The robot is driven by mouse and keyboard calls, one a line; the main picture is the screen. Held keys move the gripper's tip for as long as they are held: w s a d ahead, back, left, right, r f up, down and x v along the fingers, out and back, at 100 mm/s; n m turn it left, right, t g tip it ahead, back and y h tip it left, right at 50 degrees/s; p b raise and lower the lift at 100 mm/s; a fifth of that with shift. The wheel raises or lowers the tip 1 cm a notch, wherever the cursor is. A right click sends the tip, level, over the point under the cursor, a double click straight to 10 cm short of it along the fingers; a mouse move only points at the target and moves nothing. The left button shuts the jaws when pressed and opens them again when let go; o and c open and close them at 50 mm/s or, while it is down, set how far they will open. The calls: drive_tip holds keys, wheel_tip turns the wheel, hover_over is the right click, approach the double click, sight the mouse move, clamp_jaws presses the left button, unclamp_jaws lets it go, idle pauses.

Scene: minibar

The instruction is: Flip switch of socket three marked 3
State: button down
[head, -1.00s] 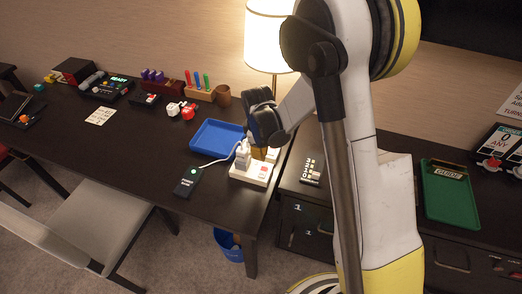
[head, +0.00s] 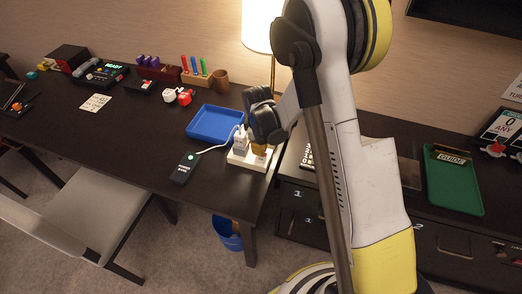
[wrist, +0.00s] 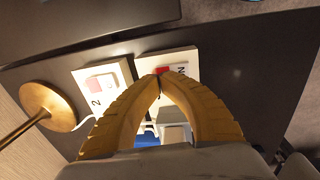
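A white socket block (head: 237,160) sits at the right end of the dark desk, with a white plug (head: 240,139) standing in it. In the wrist view, one white panel (wrist: 121,72) bears a 2 and a reddish switch (wrist: 100,83). The panel beside it (wrist: 185,58) has a red switch (wrist: 163,70) and a mark I cannot read surely. My gripper (wrist: 159,80) has its yellow fingertips together, right at this red switch; I cannot tell whether they touch it. A pale plug (wrist: 174,116) shows between the fingers. In the head view, my gripper (head: 259,151) hides part of the block.
A black device (head: 184,168) with a green light is cabled to the plug. A blue tray (head: 214,123) lies behind it. A lamp (head: 262,25) stands close behind my gripper; its round base (wrist: 50,105) is left in the wrist view. The desk front is clear.

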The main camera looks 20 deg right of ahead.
drive_tip(key=shift+p, duration=0.3)
drive_tip(key=shift+r+p, duration=0.4)
drive_tip(key=shift+r, duration=0.35)
drive_tip(key=shift+w+r, duration=0.1)
drive_tip(key=shift+r, duration=0.2)
wheel_tip(320, 180, up, 13)
drive_tip(key=w+d+p, duration=0.1)
drive_tip(key=p, duration=0.4)
drive_tip(key=shift+w+r, duration=0.15)
